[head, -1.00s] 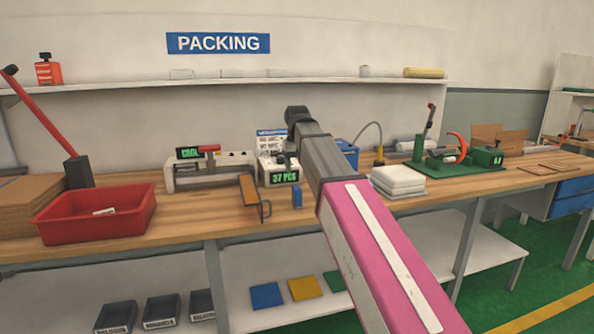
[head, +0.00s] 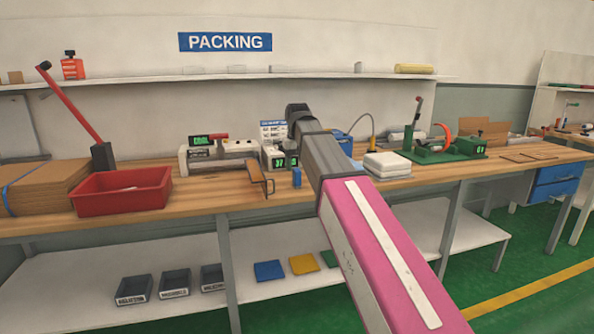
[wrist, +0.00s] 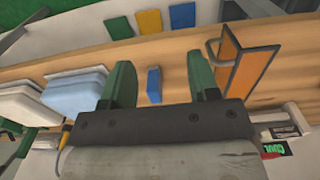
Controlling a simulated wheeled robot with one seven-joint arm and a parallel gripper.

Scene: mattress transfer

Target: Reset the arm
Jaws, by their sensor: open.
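My pink and grey arm reaches forward from the lower right in the head view, with its end in front of the packing bench (head: 330,200). The gripper's fingers are hidden behind the arm there. In the wrist view my gripper (wrist: 165,82) has its two green fingers wide apart with nothing held between them. A small blue block (wrist: 153,84) stands on the bench and shows between the fingers, apart from them. It also shows left of the arm in the head view (head: 297,178).
A red bin (head: 122,195) stands at the bench's left. White pads (head: 387,164) and a green-based device (head: 445,152) lie right. The green floor in front is clear at right.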

